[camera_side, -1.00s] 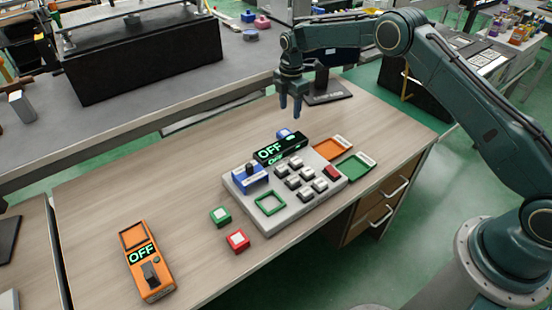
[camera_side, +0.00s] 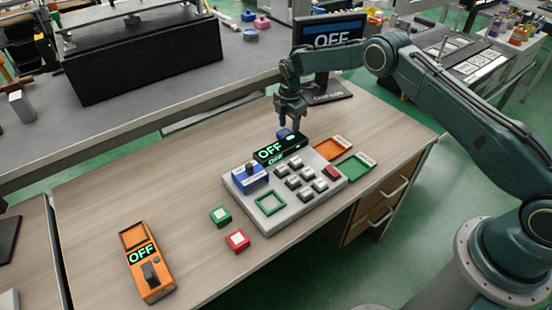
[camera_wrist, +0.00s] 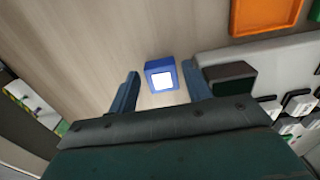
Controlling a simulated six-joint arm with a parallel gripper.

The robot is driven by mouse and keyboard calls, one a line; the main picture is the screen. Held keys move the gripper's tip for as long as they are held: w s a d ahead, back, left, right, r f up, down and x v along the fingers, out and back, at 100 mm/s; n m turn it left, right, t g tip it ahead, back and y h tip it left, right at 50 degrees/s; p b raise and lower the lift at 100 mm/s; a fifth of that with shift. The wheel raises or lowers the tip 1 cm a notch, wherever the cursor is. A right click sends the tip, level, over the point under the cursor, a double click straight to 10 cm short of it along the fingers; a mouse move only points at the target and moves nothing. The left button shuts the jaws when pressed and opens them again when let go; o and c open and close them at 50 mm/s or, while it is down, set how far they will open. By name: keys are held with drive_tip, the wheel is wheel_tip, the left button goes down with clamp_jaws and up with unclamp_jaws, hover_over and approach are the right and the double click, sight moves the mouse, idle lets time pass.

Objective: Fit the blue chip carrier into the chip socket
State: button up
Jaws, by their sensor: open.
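The blue chip carrier (camera_side: 284,134) is a small blue block with a white top. It stands on the table behind the grey panel's display, which partly hides it in the side view. In the wrist view the carrier (camera_wrist: 161,76) shows between and just beyond my fingertips. My gripper (camera_side: 289,122) is open, pointing down just above the carrier; its fingers also show in the wrist view (camera_wrist: 163,82). The likely chip socket, a green square frame (camera_side: 270,202), lies at the front left of the grey panel. Whether the fingers touch the carrier cannot be told.
The grey panel (camera_side: 298,208) bears a display reading OFF (camera_side: 281,149), a blue lever unit (camera_side: 251,178) and several keys. Orange (camera_side: 330,149) and green (camera_side: 356,166) trays lie to its right. Green (camera_side: 220,216) and red (camera_side: 237,240) blocks and an orange device (camera_side: 148,262) stand left.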

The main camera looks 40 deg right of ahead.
sight(289, 131)
drive_tip(key=shift+f, duration=0.65)
drive_tip(key=c, duration=0.8)
drive_tip(key=shift+r, duration=0.1)
wheel_tip(289, 131, up, 20)
drive_tip(key=shift+f, duration=0.1)
idle(0.7)
